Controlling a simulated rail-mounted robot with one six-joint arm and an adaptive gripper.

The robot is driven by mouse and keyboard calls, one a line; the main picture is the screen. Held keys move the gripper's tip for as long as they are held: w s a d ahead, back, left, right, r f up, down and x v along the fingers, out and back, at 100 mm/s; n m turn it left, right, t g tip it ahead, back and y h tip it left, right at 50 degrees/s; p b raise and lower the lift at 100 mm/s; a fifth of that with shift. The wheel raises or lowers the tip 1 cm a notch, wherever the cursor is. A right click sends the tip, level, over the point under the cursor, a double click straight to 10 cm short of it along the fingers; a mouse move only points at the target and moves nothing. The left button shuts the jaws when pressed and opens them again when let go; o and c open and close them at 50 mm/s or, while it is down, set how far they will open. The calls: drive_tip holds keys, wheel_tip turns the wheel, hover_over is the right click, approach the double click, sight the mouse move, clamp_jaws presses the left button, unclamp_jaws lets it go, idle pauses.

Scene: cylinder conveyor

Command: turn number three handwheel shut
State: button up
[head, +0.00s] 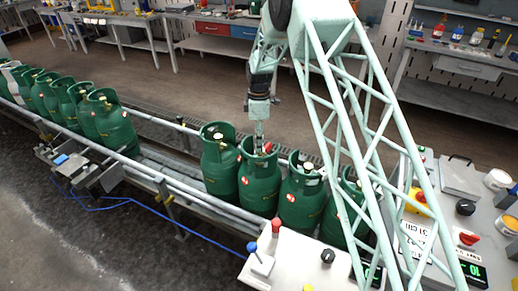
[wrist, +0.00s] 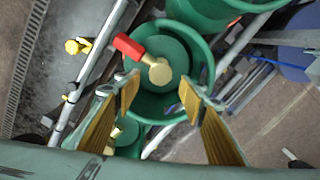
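Green gas cylinders stand in a row on the conveyor. My gripper (head: 259,138) points down at the top of one cylinder (head: 258,188), second from the left in the nearer group. A red handwheel (head: 268,147) shows at its collar. In the wrist view, my gripper (wrist: 160,86) is open, its yellow-padded fingers apart over the cylinder's collar. A brass valve (wrist: 160,71) with the red handwheel (wrist: 128,46) on its upper left lies just beyond the fingertips. Nothing is held. I cannot read a number on the cylinders, and contact with the valve cannot be told.
Neighbouring cylinders stand close on both sides, one at left (head: 218,165) and one at right (head: 300,195). Conveyor rails (head: 200,199) run along the row. A control panel (head: 300,262) with a joystick and knobs stands in front at right. More cylinders (head: 112,124) stand further left.

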drive_tip(key=shift+f, duration=1.75)
drive_tip(key=c, duration=0.8)
drive_tip(key=shift+c, duration=0.2)
